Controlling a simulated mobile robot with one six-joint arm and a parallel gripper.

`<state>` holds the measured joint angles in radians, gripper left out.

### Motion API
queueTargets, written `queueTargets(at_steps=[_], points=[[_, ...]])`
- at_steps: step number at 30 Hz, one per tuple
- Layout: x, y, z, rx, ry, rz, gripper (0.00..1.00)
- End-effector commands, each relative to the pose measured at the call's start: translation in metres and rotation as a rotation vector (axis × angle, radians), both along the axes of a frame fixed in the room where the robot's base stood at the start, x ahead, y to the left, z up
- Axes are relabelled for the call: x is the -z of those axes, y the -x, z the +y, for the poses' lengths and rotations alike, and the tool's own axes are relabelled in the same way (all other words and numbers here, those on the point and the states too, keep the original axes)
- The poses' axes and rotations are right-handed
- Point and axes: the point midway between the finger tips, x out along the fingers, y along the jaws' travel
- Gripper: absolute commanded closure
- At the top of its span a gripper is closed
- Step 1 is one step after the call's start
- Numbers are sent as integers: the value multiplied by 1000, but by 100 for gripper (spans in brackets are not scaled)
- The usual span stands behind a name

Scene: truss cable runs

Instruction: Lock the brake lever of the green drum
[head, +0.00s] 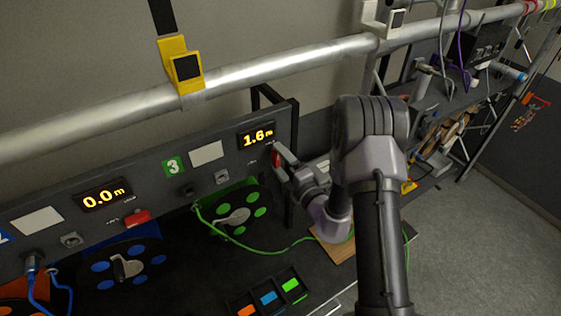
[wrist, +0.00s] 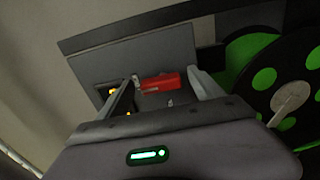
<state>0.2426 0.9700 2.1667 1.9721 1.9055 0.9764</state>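The green drum (head: 237,216) sits under the panel section with the green "3" tag (head: 174,166); its dark disc with green spots is also at the right of the wrist view (wrist: 290,88). Its red brake lever (head: 275,157) is on the panel below the "1.6 m" display (head: 257,138). My gripper (head: 281,153) is at this lever. In the wrist view the red lever (wrist: 160,83) lies crosswise between my two spread fingers (wrist: 164,77), close to both tips. I cannot tell whether they touch it. The lever's mount is partly hidden.
A blue drum (head: 127,266) with its own red lever (head: 137,217) and "0.0 m" display (head: 104,195) stands to the left. A green cable (head: 268,251) runs to a wooden board (head: 337,246). A tray with coloured blocks (head: 268,298) is in front. A metal pipe (head: 270,69) crosses above.

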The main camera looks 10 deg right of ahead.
Motion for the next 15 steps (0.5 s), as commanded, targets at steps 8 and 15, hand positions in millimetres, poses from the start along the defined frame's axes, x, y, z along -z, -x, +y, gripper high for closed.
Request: queueTargets(at_steps=[8, 15], points=[[2, 11, -5, 2, 0, 1, 24], [5, 77, -27, 7, -1, 3, 24]])
